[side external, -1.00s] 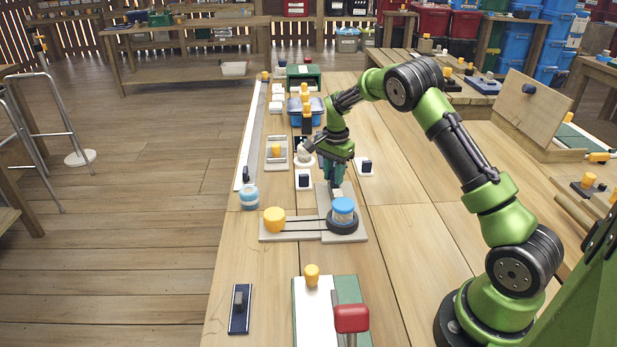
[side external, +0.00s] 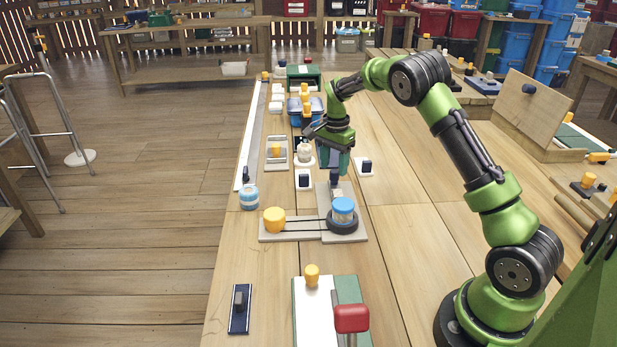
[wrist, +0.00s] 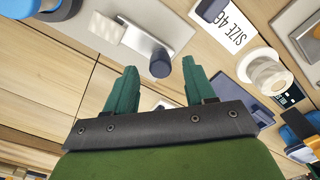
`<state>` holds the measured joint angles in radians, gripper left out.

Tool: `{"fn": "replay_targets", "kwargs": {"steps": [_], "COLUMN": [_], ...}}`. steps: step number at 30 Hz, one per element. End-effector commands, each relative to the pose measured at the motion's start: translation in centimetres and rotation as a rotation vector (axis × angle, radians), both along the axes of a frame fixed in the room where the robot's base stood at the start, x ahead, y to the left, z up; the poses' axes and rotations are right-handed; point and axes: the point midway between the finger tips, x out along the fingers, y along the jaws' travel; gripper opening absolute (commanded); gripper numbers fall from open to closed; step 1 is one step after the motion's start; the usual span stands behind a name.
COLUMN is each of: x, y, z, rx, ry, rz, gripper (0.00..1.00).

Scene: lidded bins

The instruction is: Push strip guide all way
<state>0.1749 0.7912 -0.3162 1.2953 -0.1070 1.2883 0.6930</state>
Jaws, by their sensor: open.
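What looks like the strip guide is a dark blue knob (wrist: 160,63) with a pale block beside it on a grey track plate (wrist: 165,18). In the side view the knob (side external: 334,178) stands on the track just beyond the blue-topped roller (side external: 343,213). My gripper (side external: 337,168) is directly above the knob, pointing down. In the wrist view my gripper's (wrist: 152,75) two green fingers are spread apart, with the knob showing between them and nothing gripped. Whether they touch it I cannot tell.
In the side view, white plates with dark knobs flank the track left (side external: 304,187) and right (side external: 366,173). A white roll (side external: 304,153) stands close to my gripper.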

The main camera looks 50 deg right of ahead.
Motion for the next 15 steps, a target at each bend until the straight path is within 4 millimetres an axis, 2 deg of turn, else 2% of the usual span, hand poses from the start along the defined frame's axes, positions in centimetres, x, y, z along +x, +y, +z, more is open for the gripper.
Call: {"fn": "replay_targets", "kwargs": {"steps": [1,9,15], "x": [0.1,0.1,0.1], "y": [0.0,0.0,0.0], "z": [1.4,8.1,11.6], "rx": [-0.002,-0.002,-0.002], "ry": [-0.006,-0.006,-0.004], "rz": [0.002,0.001,0.001], "gripper": [0.54,0.54,0.54]}}
